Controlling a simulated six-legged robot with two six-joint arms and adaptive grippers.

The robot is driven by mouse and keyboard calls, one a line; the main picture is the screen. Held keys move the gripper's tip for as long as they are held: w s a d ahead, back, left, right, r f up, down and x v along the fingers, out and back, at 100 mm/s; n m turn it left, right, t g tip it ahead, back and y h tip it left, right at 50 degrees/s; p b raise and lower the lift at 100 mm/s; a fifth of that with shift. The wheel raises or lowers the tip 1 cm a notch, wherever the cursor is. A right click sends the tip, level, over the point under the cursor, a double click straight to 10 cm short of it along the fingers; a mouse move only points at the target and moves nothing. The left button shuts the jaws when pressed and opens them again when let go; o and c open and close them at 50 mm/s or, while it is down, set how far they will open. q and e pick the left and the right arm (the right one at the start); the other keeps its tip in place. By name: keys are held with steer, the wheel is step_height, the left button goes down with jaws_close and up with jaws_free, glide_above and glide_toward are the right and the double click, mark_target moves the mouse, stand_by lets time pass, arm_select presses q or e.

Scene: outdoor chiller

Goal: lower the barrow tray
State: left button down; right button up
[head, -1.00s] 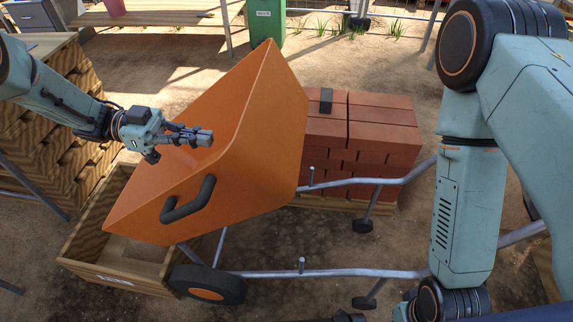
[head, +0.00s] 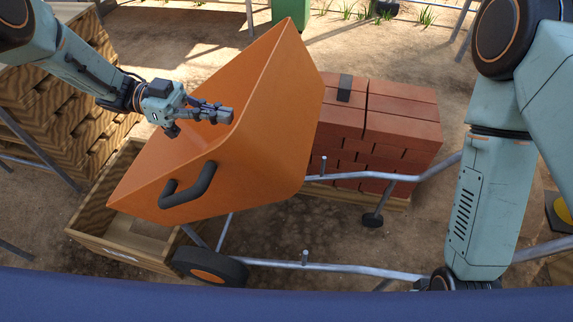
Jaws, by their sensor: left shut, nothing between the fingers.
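The barrow's orange tray (head: 255,140) is tipped up steeply, its far right end high and its lower left end over a wooden box. A dark handle (head: 188,187) is fixed on its near side. My left gripper (head: 228,115) is shut and empty, in front of the tray's inner face; whether it touches the tray I cannot tell. The barrow's metal frame (head: 340,267) lies low, with the tray raised off it, and a dark wheel (head: 210,268) shows at the left. My right arm comes down at the right; its gripper is out of view.
The wooden box (head: 100,250) stands under the tray's lower end. A stack of red bricks (head: 400,125) with a small dark block (head: 345,88) on top stands behind the frame. Stacked wooden crates (head: 60,110) fill the left. A blue band crosses the bottom of the view.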

arm_select(q)
steer(key=f+b, duration=0.1)
steer(key=f, duration=0.1)
steer(key=b, duration=0.7)
glide_toward(302, 168)
steer(key=d, duration=0.1)
steer(key=d+b, duration=0.1)
steer(key=d, duration=0.1)
steer(key=shift+d+r, duration=0.2)
steer(key=shift+r, duration=0.05)
steer(key=shift+s+d+f+b, duration=0.1)
steer(key=shift+d+f+b, duration=0.6)
steer(key=shift+d+f, duration=0.6)
steer(key=shift+f, duration=0.15)
steer(key=shift+f, duration=0.15)
